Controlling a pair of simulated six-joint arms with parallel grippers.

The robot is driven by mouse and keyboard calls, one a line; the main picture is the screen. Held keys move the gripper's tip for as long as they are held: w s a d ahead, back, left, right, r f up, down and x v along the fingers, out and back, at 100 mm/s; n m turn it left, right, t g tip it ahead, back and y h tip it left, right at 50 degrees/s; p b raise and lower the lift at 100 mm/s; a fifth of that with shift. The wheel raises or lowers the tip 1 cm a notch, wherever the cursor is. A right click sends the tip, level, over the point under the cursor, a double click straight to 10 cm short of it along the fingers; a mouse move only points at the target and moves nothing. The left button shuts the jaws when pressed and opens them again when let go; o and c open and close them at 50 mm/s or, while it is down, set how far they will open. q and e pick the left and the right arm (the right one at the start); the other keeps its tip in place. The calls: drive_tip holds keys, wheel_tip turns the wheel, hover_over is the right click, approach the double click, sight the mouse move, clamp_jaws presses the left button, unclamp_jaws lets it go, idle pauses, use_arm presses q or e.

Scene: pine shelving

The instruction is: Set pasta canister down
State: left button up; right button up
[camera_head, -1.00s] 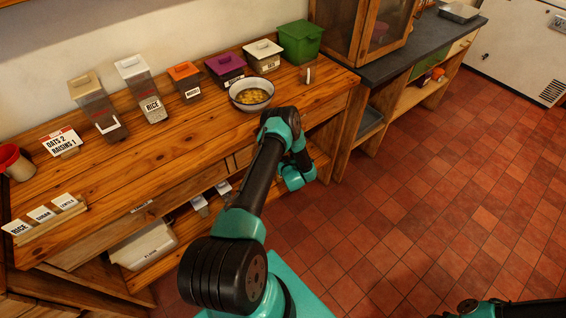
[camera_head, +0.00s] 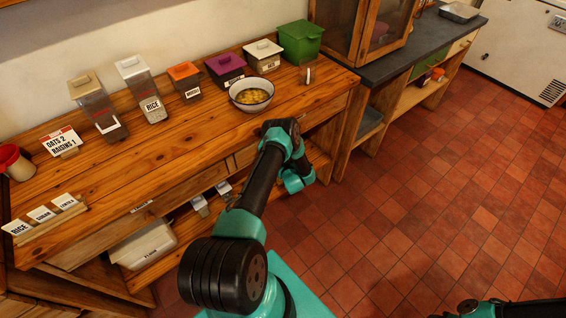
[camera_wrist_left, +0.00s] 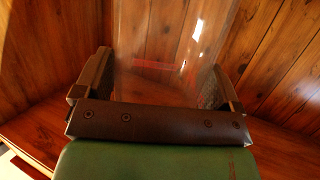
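In the left wrist view a clear, see-through canister (camera_wrist_left: 160,55) stands between the two fingers of my left gripper (camera_wrist_left: 160,82). The fingers lie against its two sides, so the gripper is shut on it. A faint reddish band crosses the clear wall. No label or contents can be read on it, and its base is hard to make out. Wooden boards show behind and beside it. In the head view my left arm reaches to the front of the wooden counter, and its gripper and the canister are hidden there. My right gripper is out of view.
A white tub (camera_head: 143,245) and small containers (camera_head: 212,198) sit on the shelf below. The tiled floor is clear.

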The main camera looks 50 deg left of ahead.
use_arm(q)
drive_tip(key=shift+o, duration=0.8)
drive_tip(key=shift+r, duration=0.15)
drive_tip(key=v, duration=1.2)
